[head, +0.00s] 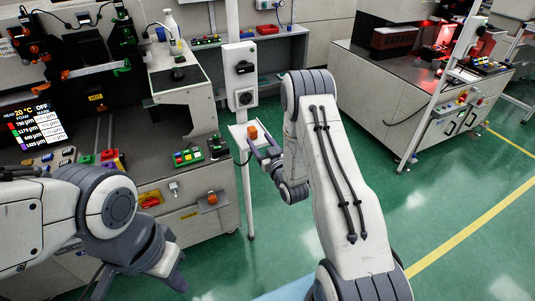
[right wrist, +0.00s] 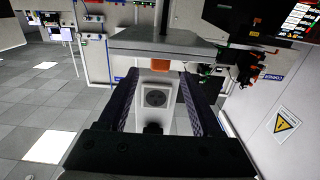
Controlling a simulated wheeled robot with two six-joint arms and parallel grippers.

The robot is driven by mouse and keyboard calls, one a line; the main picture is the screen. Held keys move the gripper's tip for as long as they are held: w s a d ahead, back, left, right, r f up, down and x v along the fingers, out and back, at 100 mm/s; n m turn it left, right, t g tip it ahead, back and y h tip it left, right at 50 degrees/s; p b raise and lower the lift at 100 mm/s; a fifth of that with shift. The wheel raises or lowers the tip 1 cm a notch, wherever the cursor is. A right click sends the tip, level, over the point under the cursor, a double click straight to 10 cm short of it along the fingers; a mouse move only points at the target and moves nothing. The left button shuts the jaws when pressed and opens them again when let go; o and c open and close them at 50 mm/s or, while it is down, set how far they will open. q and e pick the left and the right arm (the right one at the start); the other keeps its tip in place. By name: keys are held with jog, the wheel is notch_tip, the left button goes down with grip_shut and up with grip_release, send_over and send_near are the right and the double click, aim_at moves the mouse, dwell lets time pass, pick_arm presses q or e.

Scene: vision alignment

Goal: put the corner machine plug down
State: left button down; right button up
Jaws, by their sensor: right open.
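An orange and grey block, likely the corner machine plug (head: 253,131), stands on a small white shelf (head: 238,129) on the post in the head view. My right gripper (head: 264,154) is just in front of and below it. In the right wrist view, the fingers of my right gripper (right wrist: 155,98) are apart, with an orange piece (right wrist: 160,65) beyond them. I cannot tell whether the fingers touch the plug. My left gripper (head: 138,283) hangs at the lower left of the head view, its fingers apart, away from the plug.
A white box with a round socket (head: 244,97) is on the post above the shelf. A workbench with buttons (head: 188,157) and a similar orange plug (head: 211,198) on its front stands at left. Green floor (head: 450,185) is open at right.

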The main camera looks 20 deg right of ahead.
jog(key=s+b, duration=0.1)
jog(key=s, duration=0.6)
jog(key=w+a+r+n+g+y, duration=0.2)
jog(key=a+n+g, duration=0.15)
jog(key=a, duration=0.65)
jog(key=s+a+r+g, duration=0.1)
jog(key=s+a+g, duration=0.5)
jog(key=s+a, duration=0.15)
jog(key=s+a+r+n+g, duration=0.1)
jog(key=s+r+g, duration=0.1)
jog(key=s, duration=0.7)
jog(key=s+a+r+n+g+h, duration=0.1)
jog(key=s+r+g, duration=0.1)
jog(key=s, duration=0.7)
jog(key=s+a+r+n+g, duration=0.1)
jog(key=s+r+g, duration=0.2)
jog(key=s, duration=0.6)
jog(key=shift+s+a+g+h, duration=0.15)
jog(key=shift+g+h, duration=0.15)
jog(key=shift+g, duration=0.45)
